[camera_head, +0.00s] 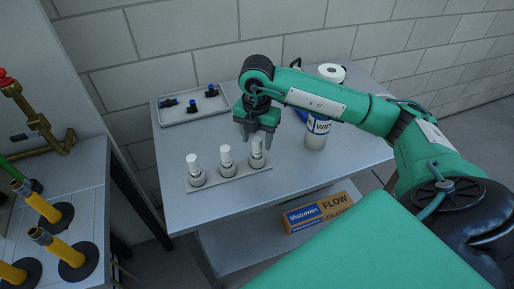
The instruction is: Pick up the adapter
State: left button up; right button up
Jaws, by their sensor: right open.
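Several small black-and-blue fittings, which look like the adapters, lie in a shallow grey tray (215,116) at the table's back left. One adapter (211,91) is at the tray's right, one (192,106) near its middle and one (168,103) at its left. My right gripper (257,138) points down with its fingers apart and empty, to the right of and in front of the tray. Its tips appear just above the rightmost of three white-capped tubes (257,148); I cannot tell if they touch. My left gripper is not in view.
The three tubes stand upright in a grey strip holder (240,175) on the grey table (290,180). A white wipes canister (317,133) and a paper roll (331,73) stand to the right. An orange-blue box (318,213) lies on the lower shelf. Yellow posts (42,206) stand at left.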

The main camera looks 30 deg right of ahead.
aim_at(257, 151)
notch_tip(257, 151, down, 4)
jog(key=shift+d+r+p, duration=0.1)
jog(key=shift+p, duration=0.3)
jog(key=shift+c, duration=1.3)
jog(key=c, duration=0.7)
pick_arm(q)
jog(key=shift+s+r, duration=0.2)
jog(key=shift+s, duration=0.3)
pick_arm(e)
jog(key=shift+c, duration=0.6)
